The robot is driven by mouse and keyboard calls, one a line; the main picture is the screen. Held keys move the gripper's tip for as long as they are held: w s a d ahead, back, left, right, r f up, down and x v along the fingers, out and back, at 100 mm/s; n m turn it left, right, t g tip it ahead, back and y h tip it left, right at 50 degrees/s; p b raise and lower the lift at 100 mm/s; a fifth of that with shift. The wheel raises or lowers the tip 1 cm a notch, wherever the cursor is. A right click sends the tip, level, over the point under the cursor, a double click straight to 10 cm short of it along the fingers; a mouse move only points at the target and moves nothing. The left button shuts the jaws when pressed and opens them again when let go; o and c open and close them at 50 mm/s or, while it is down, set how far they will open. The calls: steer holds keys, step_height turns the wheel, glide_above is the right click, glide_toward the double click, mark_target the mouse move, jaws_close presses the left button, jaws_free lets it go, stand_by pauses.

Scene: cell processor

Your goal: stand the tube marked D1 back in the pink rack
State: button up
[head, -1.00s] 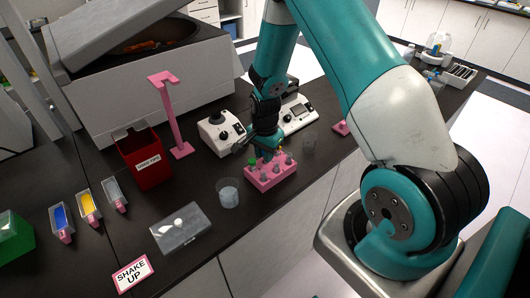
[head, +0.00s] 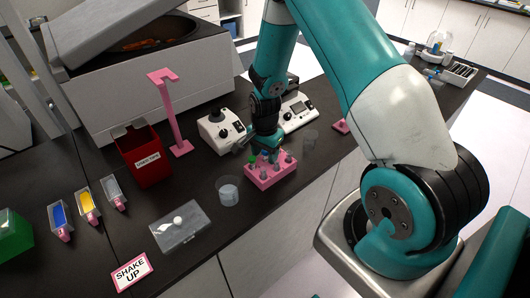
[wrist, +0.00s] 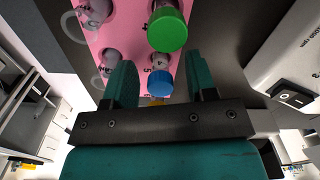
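The pink rack (head: 271,178) stands on the dark bench in the head view, and its numbered top face (wrist: 128,35) fills the upper middle of the wrist view. A blue-capped tube (wrist: 160,82) and a green-capped tube (wrist: 167,28) stand in it, with several grey-topped tubes (wrist: 95,12) beside them. The green cap also shows in the head view (head: 251,161). My gripper (wrist: 160,80) is open, its teal fingers on either side of the blue cap with gaps showing. In the head view it is just above the rack. I cannot read a D1 mark on any tube.
A clear beaker (head: 228,190) stands just left of the rack, and another clear vessel (head: 310,139) to its right. White instruments (head: 221,131) sit behind. A pink stand (head: 166,110), a red tip bin (head: 146,155) and a clear lidded box (head: 181,228) are further left.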

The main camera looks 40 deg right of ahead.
step_height(320, 180, up, 17)
steer(key=b, duration=0.3)
steer(key=shift+r+b, duration=0.2)
steer(key=shift+b, duration=0.15)
